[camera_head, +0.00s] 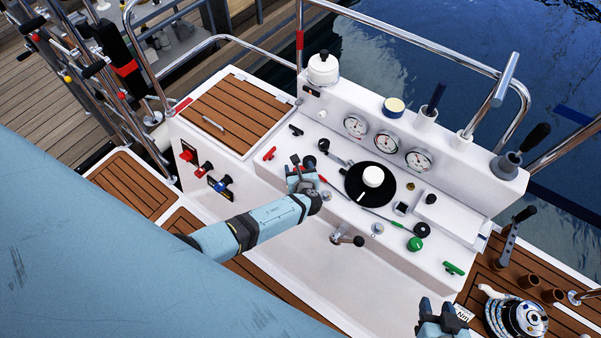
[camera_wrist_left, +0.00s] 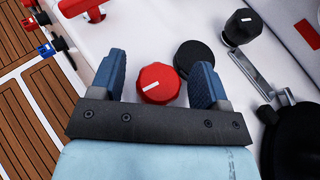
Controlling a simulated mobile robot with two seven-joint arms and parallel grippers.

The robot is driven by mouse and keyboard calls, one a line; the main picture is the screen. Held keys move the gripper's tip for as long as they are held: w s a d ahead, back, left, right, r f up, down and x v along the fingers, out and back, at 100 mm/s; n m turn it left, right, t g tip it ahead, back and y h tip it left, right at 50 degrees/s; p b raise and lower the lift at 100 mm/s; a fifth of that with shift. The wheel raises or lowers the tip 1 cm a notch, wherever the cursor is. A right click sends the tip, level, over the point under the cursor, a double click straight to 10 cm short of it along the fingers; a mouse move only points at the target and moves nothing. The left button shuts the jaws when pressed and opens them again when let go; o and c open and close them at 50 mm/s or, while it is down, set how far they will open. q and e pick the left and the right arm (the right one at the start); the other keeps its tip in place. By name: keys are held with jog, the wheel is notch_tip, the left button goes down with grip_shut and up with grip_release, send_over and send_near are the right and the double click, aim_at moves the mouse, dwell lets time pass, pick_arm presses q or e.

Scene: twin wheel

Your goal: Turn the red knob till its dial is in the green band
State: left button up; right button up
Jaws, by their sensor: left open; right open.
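The red knob (camera_wrist_left: 158,84) has a white pointer line and shows in the left wrist view between the two blue fingers of my left gripper (camera_head: 301,172). The fingers are open, one on each side of it, with a visible gap on the left; contact on the right cannot be told. My right gripper (camera_head: 441,313) is open and empty at lower right.
A black knob (camera_wrist_left: 200,62) is close beside the red one, near the right finger. A lever (camera_wrist_left: 250,70) and a red handle (camera_wrist_left: 82,8) flank it. A black disc (camera_head: 358,188), a green knob (camera_head: 415,244) and a crank (camera_head: 347,238) are on the console.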

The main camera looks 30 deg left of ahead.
pick_arm(q)
jog(key=v, duration=1.3)
jog(key=shift+s+r, duration=0.25)
jog(key=shift+d, duration=0.15)
jog(key=s+a+r+n+g+h, duration=0.3)
jog(key=s+r+n+g+h, duration=0.1)
jog(key=s+r+n, duration=0.8)
jog(key=s+a+r+n+g+h, duration=0.3)
jog(key=s+r+n+h, duration=0.2)
jog(key=s+r+n, duration=0.7)
jog(key=w+d+f+t+h, duration=0.1)
jog(key=w+d+f+t, duration=0.1)
jog(key=f, duration=0.3)
jog(key=w+d+f+t+h, duration=0.1)
jog(key=w+d+f+t, duration=0.1)
jog(key=w+f+t, duration=0.1)
jog(key=w+d+f+n+t, duration=0.1)
jog(key=w+d+f+t, duration=0.1)
jog(key=f, duration=0.6)
jog(key=shift+w+h, duration=0.4)
jog(key=shift+w, duration=0.5)
